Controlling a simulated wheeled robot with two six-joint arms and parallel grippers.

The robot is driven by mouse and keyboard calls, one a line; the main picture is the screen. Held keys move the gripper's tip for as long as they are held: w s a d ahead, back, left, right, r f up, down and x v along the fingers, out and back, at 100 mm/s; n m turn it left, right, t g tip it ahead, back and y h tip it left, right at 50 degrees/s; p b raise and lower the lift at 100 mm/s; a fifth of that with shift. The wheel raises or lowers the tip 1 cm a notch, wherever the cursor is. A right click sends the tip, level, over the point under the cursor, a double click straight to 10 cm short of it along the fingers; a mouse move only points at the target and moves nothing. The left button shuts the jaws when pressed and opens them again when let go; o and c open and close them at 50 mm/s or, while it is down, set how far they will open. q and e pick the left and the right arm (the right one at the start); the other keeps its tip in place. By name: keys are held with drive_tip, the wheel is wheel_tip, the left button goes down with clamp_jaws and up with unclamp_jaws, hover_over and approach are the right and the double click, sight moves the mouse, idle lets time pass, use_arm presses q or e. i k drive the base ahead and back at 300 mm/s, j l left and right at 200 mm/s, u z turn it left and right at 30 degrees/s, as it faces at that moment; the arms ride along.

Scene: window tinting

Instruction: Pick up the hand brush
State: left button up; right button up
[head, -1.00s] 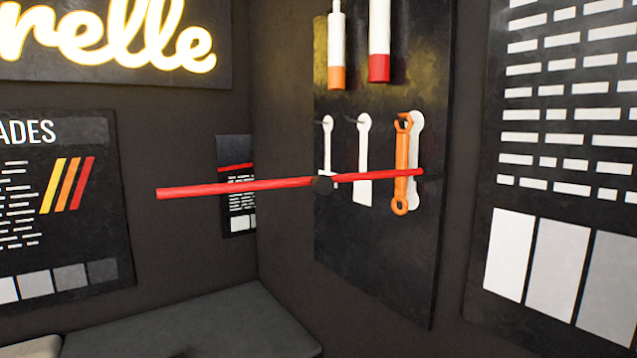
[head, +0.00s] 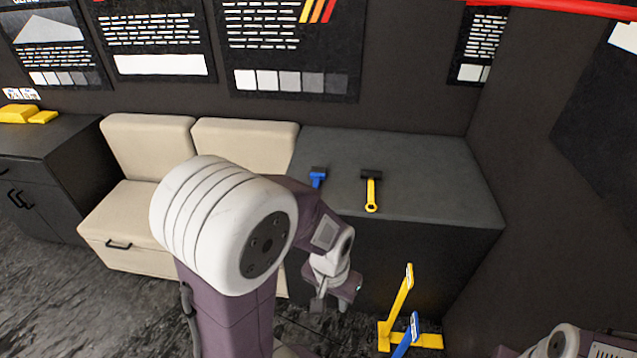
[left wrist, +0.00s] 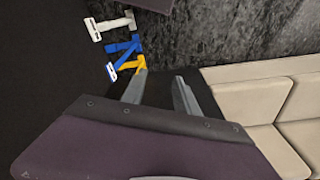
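Two short-handled tools lie on the dark grey bench top (head: 430,185). One has a yellow handle and a wide black head (head: 371,188); the other is a blue tool with a dark head (head: 318,177), close to my left arm. I cannot tell for sure which is the hand brush. My left gripper (head: 336,298) hangs in front of the bench, lower than its top and apart from both tools. In the left wrist view my left gripper (left wrist: 160,88) has its fingers spread, with nothing between them. My right gripper is not in view; only part of that arm shows at lower right.
Yellow (head: 397,310) and blue (head: 408,338) upright stands are on the floor before the bench; a white one (left wrist: 110,25) shows in the left wrist view. A beige seat (head: 130,215) adjoins the bench, with a dark cabinet (head: 50,160) further left. The bench's right side is clear.

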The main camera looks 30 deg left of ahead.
sight(317, 173)
drive_tip(key=i+j+u, duration=0.15)
drive_tip(key=i+j, duration=0.4)
drive_tip(key=j, duration=0.2)
drive_tip(key=i+j+u, duration=0.15)
drive_tip(key=i+j, duration=0.5)
